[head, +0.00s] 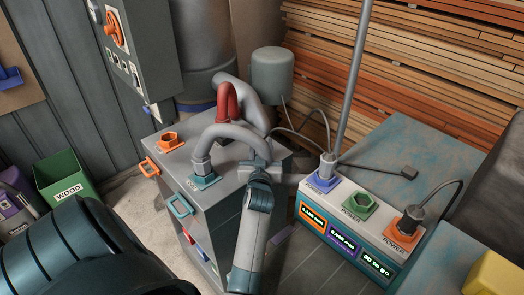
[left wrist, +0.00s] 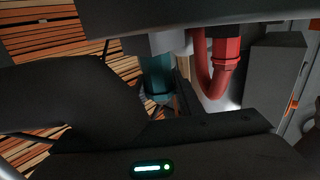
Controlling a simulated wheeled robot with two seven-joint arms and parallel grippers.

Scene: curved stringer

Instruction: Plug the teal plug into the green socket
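The green socket (head: 358,205) is an empty opening in the middle of the white power panel. A thick grey hose (head: 232,131) rises from the teal socket (head: 204,181) on the grey cabinet and arches over to my left gripper (head: 257,160). That gripper is at the hose's right end, above the cabinet's right side. In the left wrist view a teal cylindrical part (left wrist: 157,76), possibly the teal plug, shows close to the gripper. Dark gripper parts cover much of that view, so the grasp is hidden. My right gripper does not show.
A grey pole (head: 350,80) stands by the purple one. A red hose (head: 228,98) arches behind the grey hose; it also shows in the left wrist view (left wrist: 222,60).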

